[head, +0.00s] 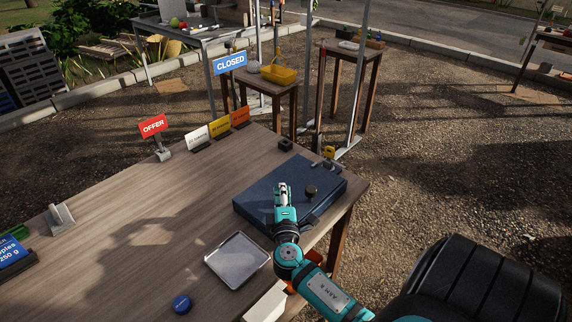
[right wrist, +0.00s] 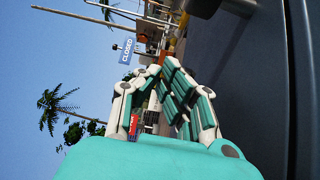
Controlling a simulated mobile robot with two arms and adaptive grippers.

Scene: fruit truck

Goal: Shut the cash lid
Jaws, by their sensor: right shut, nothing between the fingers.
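The dark blue cash box (head: 325,181) sits on the wooden table near its right edge. Its lid (head: 256,199) looks flat and down, with a dark round knob (head: 311,191) on top. My right gripper (head: 282,188) is shut and empty, over the lid to the left of the knob. In the right wrist view the shut fingers (right wrist: 165,78) point away from the camera, and a large dark surface that looks like the box (right wrist: 245,85) fills the right side. I cannot tell whether the fingers touch the lid. My left gripper is not in view.
Small cards (head: 220,127) and a red OFFER sign (head: 153,126) stand at the table's back edge. The table's left middle is clear.

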